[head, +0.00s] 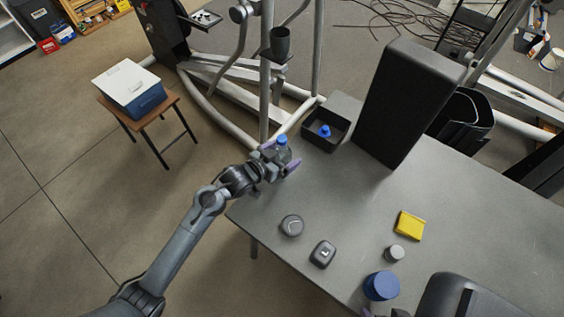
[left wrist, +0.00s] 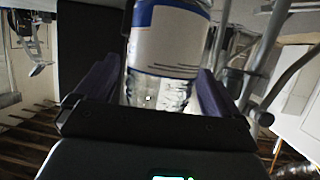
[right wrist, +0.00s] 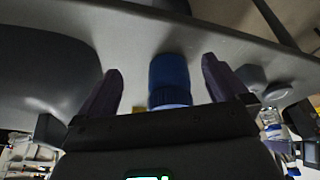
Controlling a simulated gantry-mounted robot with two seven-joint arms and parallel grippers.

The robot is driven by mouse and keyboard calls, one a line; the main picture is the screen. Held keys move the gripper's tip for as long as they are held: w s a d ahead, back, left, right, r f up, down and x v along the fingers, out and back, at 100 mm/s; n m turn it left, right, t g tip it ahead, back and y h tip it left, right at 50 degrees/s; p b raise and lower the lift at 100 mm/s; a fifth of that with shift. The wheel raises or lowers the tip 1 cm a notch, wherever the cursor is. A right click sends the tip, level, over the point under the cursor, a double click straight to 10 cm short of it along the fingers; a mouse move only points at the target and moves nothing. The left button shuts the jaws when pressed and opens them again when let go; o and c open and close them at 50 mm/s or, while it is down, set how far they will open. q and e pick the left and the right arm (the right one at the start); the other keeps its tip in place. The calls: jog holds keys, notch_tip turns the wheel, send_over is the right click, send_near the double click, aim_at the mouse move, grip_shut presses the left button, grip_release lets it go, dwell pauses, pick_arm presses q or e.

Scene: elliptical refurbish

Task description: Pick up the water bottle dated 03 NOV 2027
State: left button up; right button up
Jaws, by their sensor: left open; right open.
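A clear water bottle with a blue cap (head: 282,143) stands near the left edge of the table in the head view. In the left wrist view the bottle (left wrist: 165,50) shows a white and blue label; no date can be read. My left gripper (head: 279,160) is open, its purple fingers on either side of the bottle. A second blue cap (head: 324,131) shows inside a black bin; the rest of it is mostly hidden. My right gripper (right wrist: 160,85) is open, with a blue cylindrical container (right wrist: 169,80) in view between its fingers; it appears empty.
The grey table (head: 340,205) carries the black bin (head: 341,142), a tall dark box (head: 408,100), a yellow item (head: 409,226), a round grey puck (head: 292,225), a small dark device (head: 322,254) and the blue container (head: 381,286). Elliptical machine bars (head: 265,80) rise behind the bottle.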

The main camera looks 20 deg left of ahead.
pick_arm(q)
jog(key=shift+c, duration=0.4)
jog(key=c, duration=1.2)
jog(key=shift+c, duration=1)
jog(key=shift+r, duration=0.2)
